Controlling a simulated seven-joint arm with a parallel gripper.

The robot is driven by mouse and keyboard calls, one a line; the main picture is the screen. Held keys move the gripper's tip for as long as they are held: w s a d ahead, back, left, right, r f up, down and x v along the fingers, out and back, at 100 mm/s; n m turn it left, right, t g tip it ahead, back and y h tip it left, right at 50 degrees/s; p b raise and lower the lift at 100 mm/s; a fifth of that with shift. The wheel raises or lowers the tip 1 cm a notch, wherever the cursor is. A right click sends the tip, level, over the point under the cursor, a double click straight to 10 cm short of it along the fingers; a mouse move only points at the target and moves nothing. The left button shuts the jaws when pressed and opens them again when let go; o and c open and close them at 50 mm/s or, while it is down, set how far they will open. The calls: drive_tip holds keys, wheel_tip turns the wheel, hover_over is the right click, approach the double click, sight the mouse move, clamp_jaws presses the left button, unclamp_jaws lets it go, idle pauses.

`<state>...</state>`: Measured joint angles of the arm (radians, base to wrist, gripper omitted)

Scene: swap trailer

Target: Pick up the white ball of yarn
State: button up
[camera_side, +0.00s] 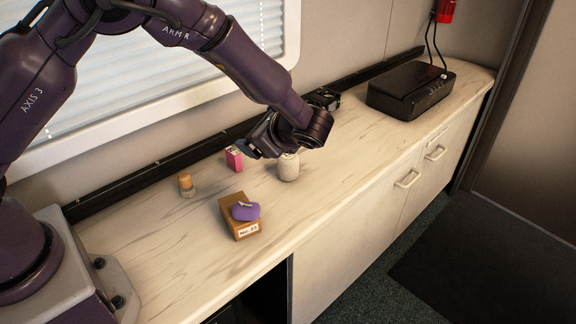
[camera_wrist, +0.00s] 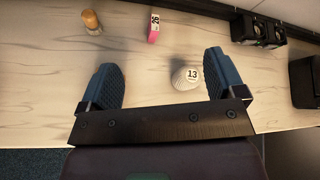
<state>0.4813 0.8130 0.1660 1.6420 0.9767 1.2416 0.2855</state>
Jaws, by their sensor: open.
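The white ball of yarn (camera_side: 289,169) sits on the counter, just below my gripper (camera_side: 252,150) in the side view; the gripper hides its top. In the wrist view a pale round thing with a "13" label, which looks like the yarn (camera_wrist: 183,80), lies between the two fingers, closer to the right one. My gripper (camera_wrist: 163,72) is open and empty, with its dark blue-grey fingers wide apart. I cannot tell how high the fingertips are over the counter.
A pink box (camera_side: 234,158) and a cork-topped jar (camera_side: 187,185) stand nearby. A purple thing (camera_side: 245,211) lies on a brown box (camera_side: 240,229) near the front edge. A black case (camera_side: 410,90) is at the far right. The counter (camera_side: 345,155) right of the yarn is clear.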

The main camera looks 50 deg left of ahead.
sight(290, 166)
drive_tip(key=w+d+f+m+t+y, duration=0.1)
drive_tip(key=d+f+m+t, duration=0.1)
drive_tip(key=f, duration=0.3)
drive_tip(key=w+d+f+m+t+y, duration=0.1)
drive_tip(key=d+f+m+t, duration=0.1)
drive_tip(key=f+m, duration=0.3)
drive_tip(key=w+d+f+m+t+y, duration=0.1)
drive_tip(key=d+f+m+t, duration=0.1)
drive_tip(key=f+m+t, duration=0.1)
drive_tip(key=shift+w+d+f+t, duration=0.2)
drive_tip(key=shift+f+t, duration=0.1)
drive_tip(key=shift+f, duration=0.3)
drive_tip(key=shift+w+d+f+t, duration=0.1)
drive_tip(key=shift+w+f+t, duration=0.15)
drive_tip(key=shift+f, duration=0.3)
drive_tip(key=x, duration=0.6)
drive_tip(key=shift+a, duration=0.25)
drive_tip(key=shift+x, duration=3.15)
drive_tip(key=shift+r, duration=0.15)
drive_tip(key=shift+c, duration=0.3)
drive_tip(key=c, duration=1)
